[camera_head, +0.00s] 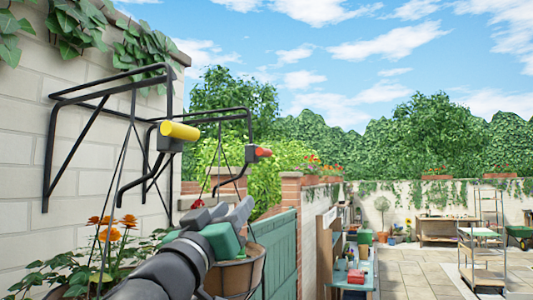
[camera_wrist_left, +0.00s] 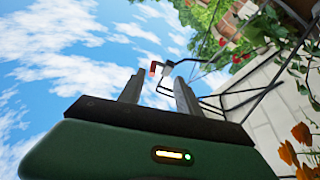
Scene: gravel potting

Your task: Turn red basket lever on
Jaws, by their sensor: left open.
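The red lever (camera_head: 258,151) is a short red grip on a black crank, on the farther black wall bracket (camera_head: 226,112). In the left wrist view the red lever (camera_wrist_left: 152,69) appears beyond the fingertips, in the gap between them. My left gripper (camera_head: 228,208) is open and empty, below and left of the red lever in the head view. It points up and away and appears apart from the lever. My right gripper is in neither view. A brown hanging basket (camera_head: 238,278) is partly hidden behind my left arm.
A nearer black bracket (camera_head: 108,88) carries a yellow lever (camera_head: 180,131) above my left arm. Orange flowers (camera_head: 112,228) hang at lower left against the pale block wall (camera_head: 95,150). A green gate (camera_head: 275,255) stands right of the gripper. Open sky lies above right.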

